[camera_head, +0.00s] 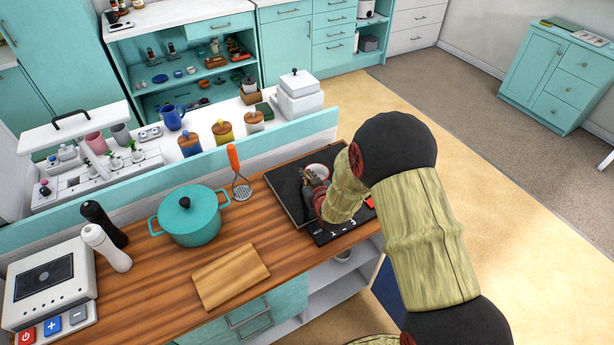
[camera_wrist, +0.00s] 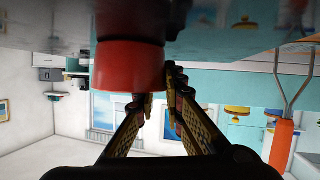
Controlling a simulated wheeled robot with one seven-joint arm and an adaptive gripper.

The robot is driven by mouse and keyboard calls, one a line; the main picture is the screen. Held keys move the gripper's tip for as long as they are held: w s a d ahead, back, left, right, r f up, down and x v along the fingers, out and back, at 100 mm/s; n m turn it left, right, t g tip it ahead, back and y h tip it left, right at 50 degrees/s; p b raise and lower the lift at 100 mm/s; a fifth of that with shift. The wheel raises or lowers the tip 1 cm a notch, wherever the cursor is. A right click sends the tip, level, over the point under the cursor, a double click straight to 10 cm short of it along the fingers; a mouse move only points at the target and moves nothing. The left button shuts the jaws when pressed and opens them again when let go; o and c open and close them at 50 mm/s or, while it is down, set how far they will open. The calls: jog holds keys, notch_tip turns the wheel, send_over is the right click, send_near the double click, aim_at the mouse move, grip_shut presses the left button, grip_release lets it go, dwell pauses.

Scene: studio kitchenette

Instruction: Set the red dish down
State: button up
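The red dish (camera_wrist: 128,66) shows large in the upside-down wrist view, with its rim toward the bottom of the picture. In the head view the dish (camera_head: 317,170) shows as a pale round opening over the black cooktop (camera_head: 288,190). My gripper (camera_wrist: 160,88) is at the dish's rim. One finger runs behind the red wall, its tip hidden, and the other lies along the outer side, so the wall appears pinched between them. The dish is upright at or very near the dark glossy surface; I cannot tell whether it touches. My arm hides part of the cooktop.
A teal pot (camera_head: 190,220), a masher with an orange handle (camera_head: 238,175) and a cutting board (camera_head: 230,274) are left of the cooktop. A low teal partition (camera_head: 270,147) runs behind. Bare wooden counter (camera_head: 165,270) lies around the board.

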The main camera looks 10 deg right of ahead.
jog(key=o, duration=0.4)
jog(key=shift+o, duration=0.2)
jog(key=shift+r, duration=0.15)
jog(key=p+v, duration=0.2)
jog(key=v, duration=0.9)
jog(key=shift+s+r+p, duration=0.1)
jog(key=shift+s+p, duration=0.15)
jog(key=shift+p, duration=0.1)
jog(key=s+d+r+m+g+h, duration=0.15)
jog(key=s+r, duration=0.25)
jog(key=r, duration=0.4)
jog(key=s+d+r+g+y, duration=0.1)
jog(key=s+r+g, duration=0.15)
jog(key=r, duration=0.55)
jog(key=s+r+g, duration=0.2)
jog(key=s+r, duration=0.2)
jog(key=s, duration=0.8)
jog(key=s+r+g, duration=0.1)
jog(key=s+r, duration=0.3)
jog(key=s, duration=0.8)
jog(key=shift+r+m+g+h, duration=0.35)
jog(key=shift+g, duration=0.05)
jog(key=shift+d, duration=0.15)
